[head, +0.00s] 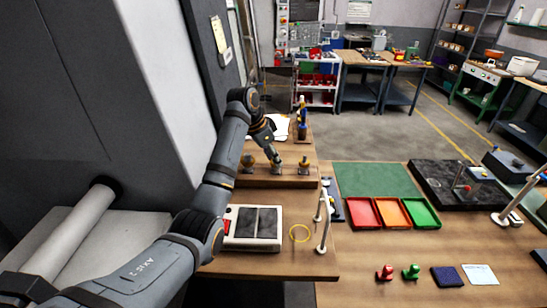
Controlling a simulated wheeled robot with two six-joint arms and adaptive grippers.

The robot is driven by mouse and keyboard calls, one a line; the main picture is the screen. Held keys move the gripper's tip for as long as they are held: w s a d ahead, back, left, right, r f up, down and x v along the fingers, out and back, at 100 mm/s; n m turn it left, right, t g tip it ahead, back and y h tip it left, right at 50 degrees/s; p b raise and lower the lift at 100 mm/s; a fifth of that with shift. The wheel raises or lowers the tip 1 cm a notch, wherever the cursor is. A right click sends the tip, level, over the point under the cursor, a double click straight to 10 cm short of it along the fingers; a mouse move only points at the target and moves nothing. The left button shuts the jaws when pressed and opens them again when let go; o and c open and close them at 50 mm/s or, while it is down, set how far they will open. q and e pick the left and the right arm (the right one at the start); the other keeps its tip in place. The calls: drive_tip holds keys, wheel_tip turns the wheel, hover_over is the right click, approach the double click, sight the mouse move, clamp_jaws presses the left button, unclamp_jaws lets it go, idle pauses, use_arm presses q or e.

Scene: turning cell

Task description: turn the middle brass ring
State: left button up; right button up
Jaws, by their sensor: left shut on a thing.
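Several brass rings stand in a row on a raised wooden ledge at the back of the near left bench. The left brass ring (248,162) and the right brass ring (304,165) are in plain sight. The middle brass ring (277,168) is between them and mostly hidden by my left gripper. My left gripper (275,157) points down at the middle ring and is shut on it. Whether the ring is turned cannot be told at this size. My right gripper is not in the head view.
Red, orange and green trays (393,226) and a green mat (375,178) lie to the right. A dark bottle (302,131) stands behind the rings.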

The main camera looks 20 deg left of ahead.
use_arm(q)
drive_tip(key=m, duration=0.2)
drive_tip(key=m+g+h, duration=0.1)
drive_tip(key=m, duration=0.1)
drive_tip(key=shift+w+a+m, duration=0.15)
drive_tip(key=shift+w+m, duration=0.05)
drive_tip(key=shift+m, duration=0.1)
drive_tip(key=shift+m+g, duration=0.3)
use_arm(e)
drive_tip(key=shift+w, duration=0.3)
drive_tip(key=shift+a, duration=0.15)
use_arm(q)
drive_tip(key=o, duration=1.2)
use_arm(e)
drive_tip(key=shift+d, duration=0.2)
